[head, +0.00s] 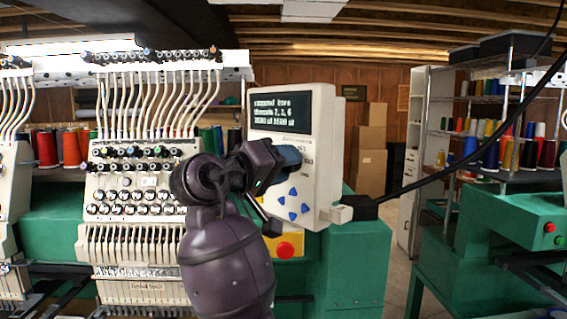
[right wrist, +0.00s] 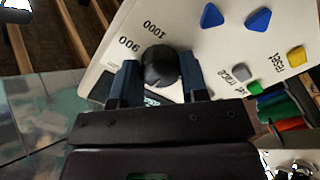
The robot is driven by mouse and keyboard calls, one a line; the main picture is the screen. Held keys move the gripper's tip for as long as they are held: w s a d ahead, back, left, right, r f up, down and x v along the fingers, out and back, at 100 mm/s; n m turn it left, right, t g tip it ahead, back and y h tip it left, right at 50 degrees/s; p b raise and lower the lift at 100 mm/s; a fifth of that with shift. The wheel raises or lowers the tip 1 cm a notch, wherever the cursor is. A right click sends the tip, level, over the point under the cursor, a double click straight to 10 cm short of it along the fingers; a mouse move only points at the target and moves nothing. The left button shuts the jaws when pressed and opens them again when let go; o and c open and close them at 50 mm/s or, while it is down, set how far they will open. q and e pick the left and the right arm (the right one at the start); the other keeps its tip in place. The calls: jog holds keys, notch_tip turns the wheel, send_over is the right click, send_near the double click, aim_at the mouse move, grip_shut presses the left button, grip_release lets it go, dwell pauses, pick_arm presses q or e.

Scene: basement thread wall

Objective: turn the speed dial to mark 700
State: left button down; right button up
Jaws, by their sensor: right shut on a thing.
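A white control panel (head: 322,125) stands in the middle of the head view, with a dark text screen (head: 283,113) at its top. The speed dial (right wrist: 160,66) is a round black knob on this panel, seen in the right wrist view. My right gripper (head: 289,157) is at the panel front and hides the dial in the head view. In the right wrist view its blue fingers (right wrist: 161,80) are shut on the dial, one on each side. Marks 900 and 1000 show beside the dial; mark 700 and the dial's pointer cannot be made out.
Blue arrow buttons (head: 293,204) sit below the gripper on the panel. A red button (head: 285,250) on a yellow box is lower down. A black cable (head: 440,178) runs from the panel's right side. An embroidery machine head (head: 135,190) stands close on the left.

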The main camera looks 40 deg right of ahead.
jog(key=shift+n, duration=1.1)
jog(key=o, duration=0.9)
jog(key=a, duration=0.3)
jog(key=s+a+b, duration=0.1)
jog(key=a, duration=0.3)
jog(key=a+b, duration=0.1)
jog(key=a, duration=0.2)
jog(key=shift+s+a, duration=0.3)
jog(key=shift+a, duration=0.1)
